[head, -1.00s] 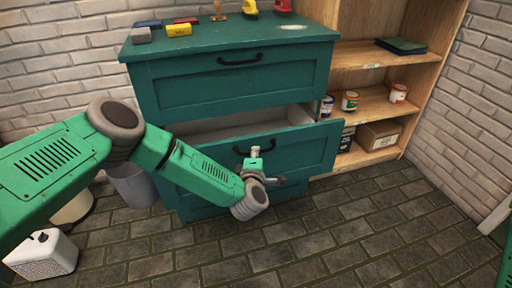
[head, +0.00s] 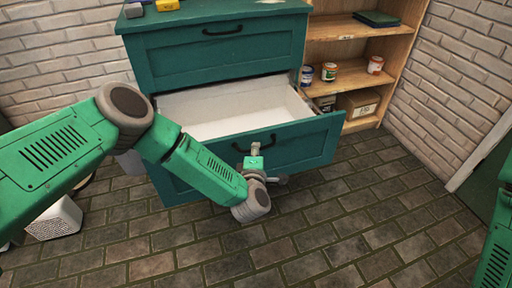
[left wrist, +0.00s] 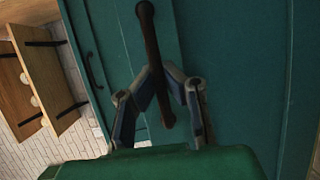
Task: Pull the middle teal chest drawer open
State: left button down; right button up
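The teal chest (head: 215,60) stands against the brick wall. Its middle drawer (head: 308,143) is pulled well out, showing a pale, empty-looking interior (head: 225,107). The dark bar handle (head: 270,140) is on the drawer's front. My left gripper (head: 255,150) is at this handle, partly hidden by its own wrist. In the left wrist view, its fingers (left wrist: 158,78) close in on the handle (left wrist: 149,30) from both sides and appear shut on it. The top drawer (head: 180,57) is closed. My right gripper is out of view; only part of my right arm shows at the right edge.
A wooden shelf (head: 335,73) with several cans and a cardboard box (head: 358,103) stands right of the chest. A white speaker-like box (head: 55,220) is on the floor at left. The paved floor (head: 330,225) in front is clear.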

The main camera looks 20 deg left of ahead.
pick_arm(q)
jog(key=shift+s+a+f, duration=0.1)
jog(key=shift+s+f, duration=0.05)
jog(key=shift+f, duration=0.05)
jog(key=c, duration=1.6)
grip_release()
jog(key=shift+r, duration=0.1)
jog(key=v, duration=1.1)
jog(key=shift+s+d, duration=0.2)
jog(key=shift+s, duration=0.2)
